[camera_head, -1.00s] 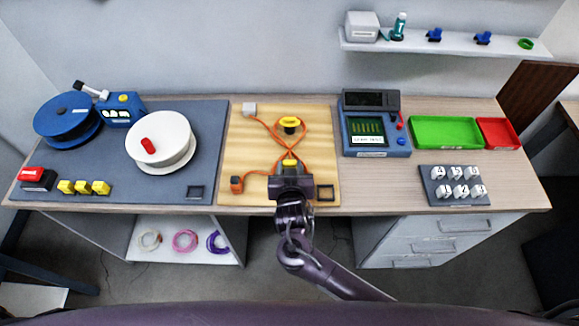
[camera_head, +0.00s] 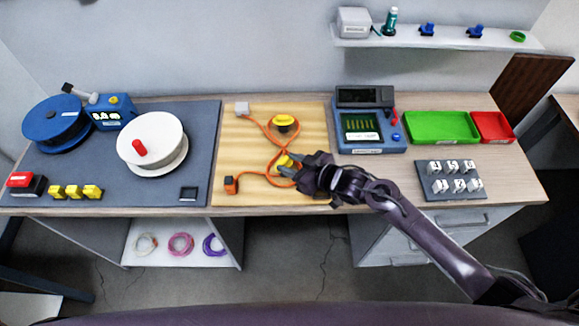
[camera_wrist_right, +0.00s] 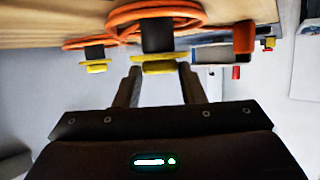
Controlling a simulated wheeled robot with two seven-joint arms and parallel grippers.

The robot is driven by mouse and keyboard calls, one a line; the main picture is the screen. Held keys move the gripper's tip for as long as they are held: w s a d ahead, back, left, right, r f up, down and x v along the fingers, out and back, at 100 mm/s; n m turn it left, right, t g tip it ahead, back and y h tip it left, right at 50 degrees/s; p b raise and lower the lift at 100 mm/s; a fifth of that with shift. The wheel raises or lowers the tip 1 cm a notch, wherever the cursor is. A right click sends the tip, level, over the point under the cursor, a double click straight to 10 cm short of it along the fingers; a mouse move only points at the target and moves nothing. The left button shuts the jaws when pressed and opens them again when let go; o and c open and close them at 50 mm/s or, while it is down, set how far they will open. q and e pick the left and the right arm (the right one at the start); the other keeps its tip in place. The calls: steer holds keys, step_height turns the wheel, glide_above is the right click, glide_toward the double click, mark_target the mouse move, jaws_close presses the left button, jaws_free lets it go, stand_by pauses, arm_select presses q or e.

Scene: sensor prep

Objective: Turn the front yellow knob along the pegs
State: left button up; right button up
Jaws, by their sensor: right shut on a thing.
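The front yellow knob (camera_head: 285,161) stands on the light wooden board (camera_head: 238,140), on a dark post with orange cord around it. Its yellow bar looks slanted in the head view. My right gripper (camera_head: 290,168) reaches it from the right and is shut on it, hiding part of it. In the right wrist view the front knob (camera_wrist_right: 158,68) sits between the two fingers (camera_wrist_right: 160,80). The back yellow knob (camera_head: 284,120) stands farther back with its bar lying left to right; no gripper touches it. My left gripper is not in view.
Orange cord (camera_head: 252,175) crosses between the knobs, with an orange block (camera_head: 231,185) at the board's front left. A white spool (camera_head: 150,135) stands left, a blue tester (camera_head: 371,135) right. A grey block rack (camera_head: 455,194) lies at the front right.

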steer(key=n+g+y+b, duration=0.1)
steer(key=n+g+b, duration=0.1)
steer(key=b, duration=0.2)
steer(key=w+n+g+y+b, duration=0.1)
steer(key=n+g+b, duration=0.1)
steer(key=g+b, duration=0.1)
steer(key=n+g+y+b, duration=0.1)
steer(key=n+g+b, duration=0.1)
steer(key=b, duration=0.3)
steer(key=shift+w+d+f+n, duration=0.2)
steer(key=shift+w+d+n, duration=0.15)
steer(key=shift+n, duration=0.15)
steer(key=shift+r+n+g+b, duration=0.25)
steer(key=shift+n+g+b, duration=0.35)
steer(key=shift+g+b, duration=0.35)
steer(key=o, duration=1)
steer(key=shift+a, duration=0.1)
steer(key=b+v, duration=0.2)
steer(key=v, duration=0.5)
steer(key=shift+d+f, duration=0.1)
steer(key=shift+d, duration=0.35)
